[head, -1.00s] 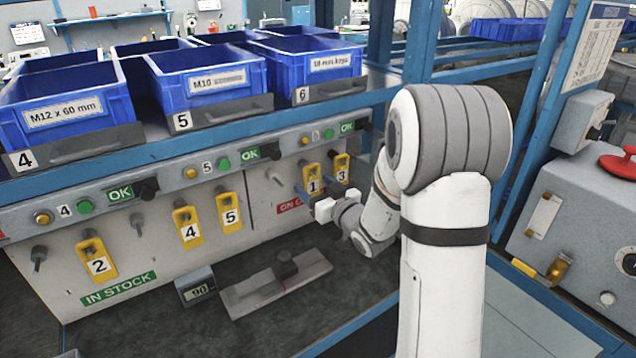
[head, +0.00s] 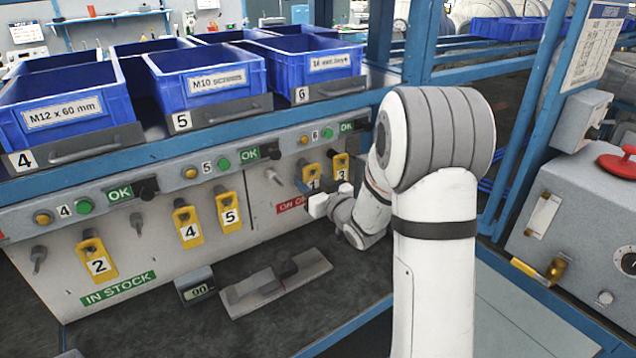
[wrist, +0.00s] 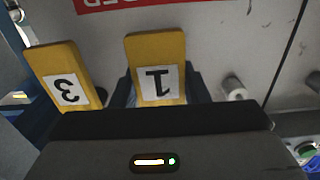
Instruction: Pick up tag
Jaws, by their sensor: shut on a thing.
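In the head view, my gripper (head: 311,190) covers the tag's lower part. Whether the tag still touches its peg is hidden. The yellow tag marked 3 (head: 341,166) hangs close to the right; it shows beside tag 1 in the wrist view (wrist: 62,78), outside the jaws.
Tags 2 (head: 97,262), 4 (head: 187,225) and 5 (head: 229,213) hang on the panel. An empty peg (wrist: 234,88) stands close beside tag 1. Blue bins (head: 212,88) sit above. A grey block (head: 275,285) and small display (head: 196,288) lie on the dark bench below.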

